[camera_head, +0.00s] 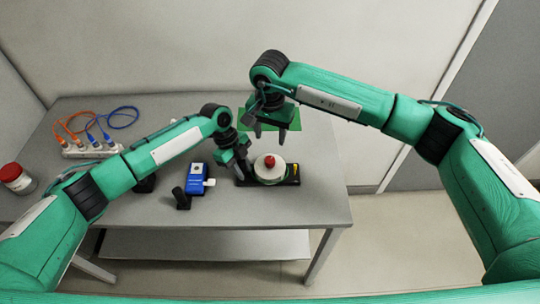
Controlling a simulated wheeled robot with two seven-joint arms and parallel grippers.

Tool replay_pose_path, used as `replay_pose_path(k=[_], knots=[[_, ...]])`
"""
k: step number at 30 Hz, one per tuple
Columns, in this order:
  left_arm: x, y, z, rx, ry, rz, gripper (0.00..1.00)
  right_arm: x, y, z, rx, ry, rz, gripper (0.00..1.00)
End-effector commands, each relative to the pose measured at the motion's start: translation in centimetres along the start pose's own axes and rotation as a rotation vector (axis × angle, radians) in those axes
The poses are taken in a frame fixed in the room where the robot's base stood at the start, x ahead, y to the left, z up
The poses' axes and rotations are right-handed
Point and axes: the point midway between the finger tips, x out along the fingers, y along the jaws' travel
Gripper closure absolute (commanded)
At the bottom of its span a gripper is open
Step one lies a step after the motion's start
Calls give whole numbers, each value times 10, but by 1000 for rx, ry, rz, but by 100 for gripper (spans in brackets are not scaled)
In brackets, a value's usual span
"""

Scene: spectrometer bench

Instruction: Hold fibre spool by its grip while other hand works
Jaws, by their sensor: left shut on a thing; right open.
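The fibre spool (262,176), white and round with a red piece in its middle, sits on a black base (291,181) near the right end of the table. My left gripper (239,174) reaches down at the spool's left side and is shut on the spool's grip. The grip itself is hidden by the fingers. My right gripper (269,134) is open and empty, fingers pointing down. In the picture it is just above the spool, in front of a green panel (294,120).
A blue device (196,180) with a white side part and a small black stand (180,198) are left of the spool. A white connector strip (90,150) with orange and blue cables and a red-lidded jar (17,178) are far left. The table's front right (310,208) is clear.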

Motion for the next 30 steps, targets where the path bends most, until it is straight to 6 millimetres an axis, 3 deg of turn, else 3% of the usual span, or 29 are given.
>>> replay_pose_path(k=[9,15,27,28,30], knots=[[0,0,0,0,0,-1,100,65,0,1,2,-3,1,50],[0,0,0,0,0,-1,100,91,0,0,3,-2,0,50],[0,0,0,0,0,-1,100,100,0,0,2,0,-1,50],[0,0,0,0,0,-1,100,100,0,0,2,0,-1,52],[0,0,0,0,0,0,100,100,0,0,2,0,-1,66]])
